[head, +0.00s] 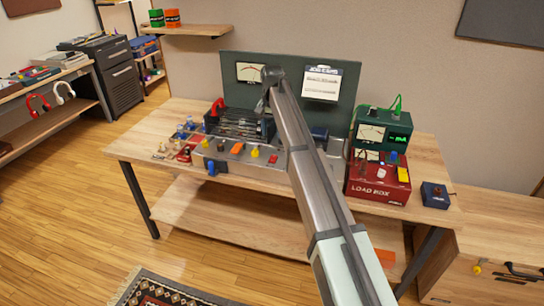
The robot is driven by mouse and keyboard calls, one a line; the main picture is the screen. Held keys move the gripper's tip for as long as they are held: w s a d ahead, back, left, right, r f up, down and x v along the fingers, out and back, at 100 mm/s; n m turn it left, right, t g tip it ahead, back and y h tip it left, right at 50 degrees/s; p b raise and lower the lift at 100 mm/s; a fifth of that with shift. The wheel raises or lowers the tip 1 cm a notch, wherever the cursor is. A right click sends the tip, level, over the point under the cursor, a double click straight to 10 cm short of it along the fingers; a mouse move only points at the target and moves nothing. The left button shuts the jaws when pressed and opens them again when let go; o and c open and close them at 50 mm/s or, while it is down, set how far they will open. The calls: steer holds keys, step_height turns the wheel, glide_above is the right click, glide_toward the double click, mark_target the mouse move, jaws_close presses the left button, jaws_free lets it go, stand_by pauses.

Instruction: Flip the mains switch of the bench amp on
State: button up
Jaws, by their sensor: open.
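A low silver-grey chassis on the wooden bench, which looks like the bench amp (224,165), carries a row of coloured controls on its front: red, orange and yellow. A blue piece (211,168) sits at its lower front left. I cannot tell which control is the mains switch or how it is set. My arm reaches up from the lower right and hides the chassis's right part. My gripper (262,104) is small and dark in view, open, above the back of the bench and apart from the controls. Its fingertips are hard to make out.
A dark green panel (225,75) with a meter stands behind. A red load box (378,183), a green meter box (397,124) and a small blue box (435,195) stand right. Small knobs and jars (182,135) lie left. A shelf (187,30) hangs above.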

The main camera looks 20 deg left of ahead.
mark_target(272, 161)
step_height(272, 161, down, 12)
steer(key=shift+r, duration=0.1)
stand_by(0.4)
